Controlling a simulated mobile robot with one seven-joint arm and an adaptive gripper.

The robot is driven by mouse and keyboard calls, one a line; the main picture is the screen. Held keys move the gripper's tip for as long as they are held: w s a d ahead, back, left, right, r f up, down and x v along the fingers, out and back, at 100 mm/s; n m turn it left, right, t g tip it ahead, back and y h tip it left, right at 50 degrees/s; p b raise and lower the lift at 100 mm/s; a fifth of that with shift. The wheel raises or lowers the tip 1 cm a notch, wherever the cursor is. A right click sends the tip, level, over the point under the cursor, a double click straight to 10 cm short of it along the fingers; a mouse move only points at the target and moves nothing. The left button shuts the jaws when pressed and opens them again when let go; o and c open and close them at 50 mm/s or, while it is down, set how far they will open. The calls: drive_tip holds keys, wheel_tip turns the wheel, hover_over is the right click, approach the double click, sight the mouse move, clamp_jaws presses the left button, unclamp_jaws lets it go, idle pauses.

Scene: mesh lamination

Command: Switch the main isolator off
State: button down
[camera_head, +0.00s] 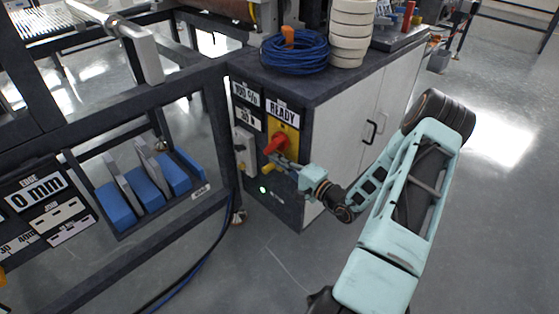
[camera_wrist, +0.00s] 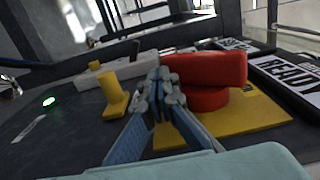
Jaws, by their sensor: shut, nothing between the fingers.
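The main isolator is a red rotary handle (camera_head: 275,144) on a yellow plate (camera_head: 290,135), on the end face of a dark control cabinet under a READY label. In the wrist view the red handle (camera_wrist: 205,72) stands off the yellow plate (camera_wrist: 250,115), its bar lying roughly across the picture. My gripper (camera_wrist: 160,82) is shut and empty, with its fingertips right beside the handle's end; I cannot tell whether they touch it. In the head view my gripper (camera_head: 276,160) is just below the handle and partly hides the plate.
A yellow knob (camera_wrist: 114,95) and a lit green lamp (camera_wrist: 48,101) sit near the isolator. READY (camera_head: 283,108) is above. Blue cable (camera_head: 294,53) and stacked white rings (camera_head: 350,35) lie on the cabinet top. A frame with blue blocks (camera_head: 146,185) stands left. Floor at right is clear.

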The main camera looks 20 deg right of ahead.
drive_tip(key=shift+w+a+f, duration=0.1)
drive_tip(key=shift+w+a, duration=0.05)
drive_tip(key=shift+w, duration=0.5)
drive_tip(key=shift+f+b, duration=0.1)
drive_tip(key=shift+b, duration=0.25)
idle(1.1)
